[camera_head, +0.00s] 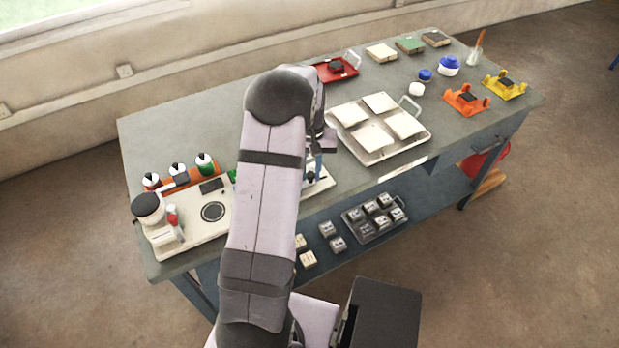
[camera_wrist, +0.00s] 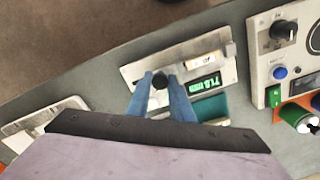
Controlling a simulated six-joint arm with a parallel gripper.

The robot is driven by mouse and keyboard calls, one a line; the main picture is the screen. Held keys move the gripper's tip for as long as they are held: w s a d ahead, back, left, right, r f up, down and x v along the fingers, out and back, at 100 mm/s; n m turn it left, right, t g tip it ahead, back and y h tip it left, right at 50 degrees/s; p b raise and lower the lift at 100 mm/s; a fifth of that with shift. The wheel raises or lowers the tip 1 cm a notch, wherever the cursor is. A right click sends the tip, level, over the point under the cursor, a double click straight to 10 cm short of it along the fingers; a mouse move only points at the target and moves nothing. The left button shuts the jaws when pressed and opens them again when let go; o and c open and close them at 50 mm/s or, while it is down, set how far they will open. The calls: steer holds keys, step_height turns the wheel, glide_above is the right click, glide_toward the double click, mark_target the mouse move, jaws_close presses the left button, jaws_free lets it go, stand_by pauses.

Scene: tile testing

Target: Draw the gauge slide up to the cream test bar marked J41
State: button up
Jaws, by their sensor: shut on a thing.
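In the wrist view, the gauge (camera_wrist: 140,70) is a pale plate with a lit green display (camera_wrist: 203,85). My gripper (camera_wrist: 161,84) has blue fingers closed around the gauge slide's small black knob (camera_wrist: 160,80). A cream block (camera_wrist: 213,58), apparently the test bar, lies on the plate to the right of the knob; its marking is too small to read. A gap seems to show between knob and block, but contact at the slide's face cannot be made out. In the head view, the gauge (camera_head: 318,185) is mostly hidden behind my arm, with my gripper (camera_head: 316,176) over it.
A cream control panel (camera_head: 190,235) with dials and knobs stands left of the gauge. A metal tray (camera_head: 350,150) of pale tiles lies to the right. A red tray (camera_head: 335,68) and orange and yellow holders (camera_head: 465,98) stand farther off.

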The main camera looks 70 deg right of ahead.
steer(key=shift+w+a, duration=0.25)
steer(key=shift+w, duration=0.05)
steer(key=shift+w+a, duration=0.35)
stand_by(1.8)
steer(key=o, duration=0.9)
steer(key=shift+r, duration=0.15)
steer(key=shift+r+p, duration=2.65)
steer(key=shift+r, duration=0.25)
